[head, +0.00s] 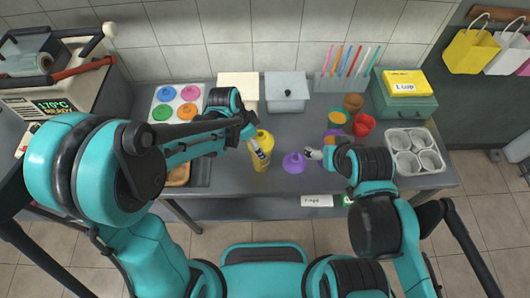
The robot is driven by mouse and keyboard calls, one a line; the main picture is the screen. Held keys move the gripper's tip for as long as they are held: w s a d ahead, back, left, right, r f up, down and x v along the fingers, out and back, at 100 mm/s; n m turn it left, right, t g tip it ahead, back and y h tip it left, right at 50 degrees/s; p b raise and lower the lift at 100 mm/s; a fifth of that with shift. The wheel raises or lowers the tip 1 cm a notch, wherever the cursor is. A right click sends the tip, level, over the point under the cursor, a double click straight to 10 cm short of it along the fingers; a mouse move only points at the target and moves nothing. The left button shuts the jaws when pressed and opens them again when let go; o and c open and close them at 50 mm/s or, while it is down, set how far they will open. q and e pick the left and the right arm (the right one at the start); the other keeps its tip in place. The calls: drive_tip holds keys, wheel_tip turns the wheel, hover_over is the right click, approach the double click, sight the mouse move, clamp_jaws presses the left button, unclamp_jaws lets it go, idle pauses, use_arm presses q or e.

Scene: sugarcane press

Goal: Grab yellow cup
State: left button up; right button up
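A tall yellow cup-like object (263,163) stands upright near the middle of the counter; I take it for the yellow cup. My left gripper (257,149) is at its upper part, overlapping it in the head view. I cannot tell whether the fingers touch it or are closed. My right gripper (312,154) is between a purple lid-like piece (293,163) and the group of cups; its finger opening is too small to read.
A red cup (364,126), a brown cup (352,102) and other coloured cups stand right of centre. A muffin-like metal tray (415,151) is at the right, a straw rack (342,84) at the back. Coloured lids (189,93) lie back left.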

use_arm(q)
drive_tip(key=b+x, duration=0.1)
drive_tip(key=x, duration=0.4)
drive_tip(key=shift+w+d+f, duration=0.1)
drive_tip(key=shift+f, duration=0.15)
drive_tip(key=shift+c, duration=0.4)
drive_tip(key=c, duration=1.8)
